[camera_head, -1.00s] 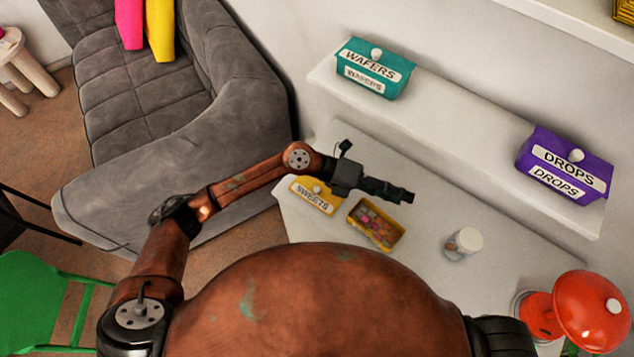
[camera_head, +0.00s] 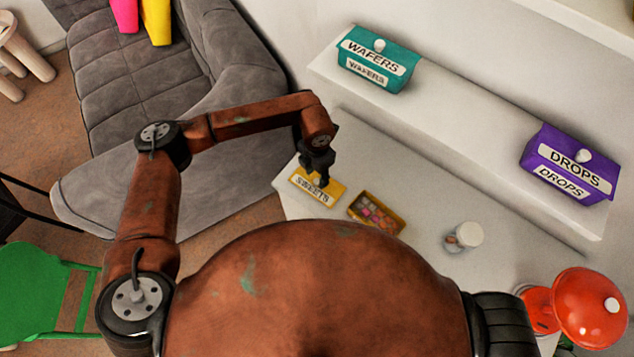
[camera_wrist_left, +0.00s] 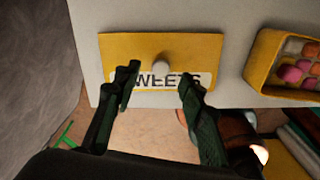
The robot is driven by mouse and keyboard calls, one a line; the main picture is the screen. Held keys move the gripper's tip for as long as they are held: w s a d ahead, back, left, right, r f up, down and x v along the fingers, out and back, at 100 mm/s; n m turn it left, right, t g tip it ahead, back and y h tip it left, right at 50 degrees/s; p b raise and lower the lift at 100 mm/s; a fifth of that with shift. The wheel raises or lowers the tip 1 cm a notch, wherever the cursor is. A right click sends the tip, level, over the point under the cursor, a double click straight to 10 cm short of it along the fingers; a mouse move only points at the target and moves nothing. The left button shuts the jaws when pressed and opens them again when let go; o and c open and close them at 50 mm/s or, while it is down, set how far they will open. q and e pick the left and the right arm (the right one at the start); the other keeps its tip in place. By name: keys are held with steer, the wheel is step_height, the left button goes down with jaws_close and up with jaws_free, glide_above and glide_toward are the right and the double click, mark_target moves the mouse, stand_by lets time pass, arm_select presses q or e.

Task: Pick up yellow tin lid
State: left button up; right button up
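The yellow tin lid (camera_head: 328,190), labelled SWEETS and with a pale round knob, lies flat on the white counter near its left edge. It also shows in the left wrist view (camera_wrist_left: 205,47), with its knob (camera_wrist_left: 161,68) at the middle. My left gripper (camera_head: 319,176) is above the lid and hides part of it. My right gripper is out of view.
The open yellow tin (camera_head: 377,212) with sweets stands just right of the lid. A small jar with a white cap (camera_head: 468,236) is farther right. A teal WAFERS tin (camera_head: 375,60) and a purple DROPS tin (camera_head: 567,163) stand on the raised shelf.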

mark_target(317, 181)
arm_select(q)
steer(key=shift+f, duration=1.55)
jaws_close()
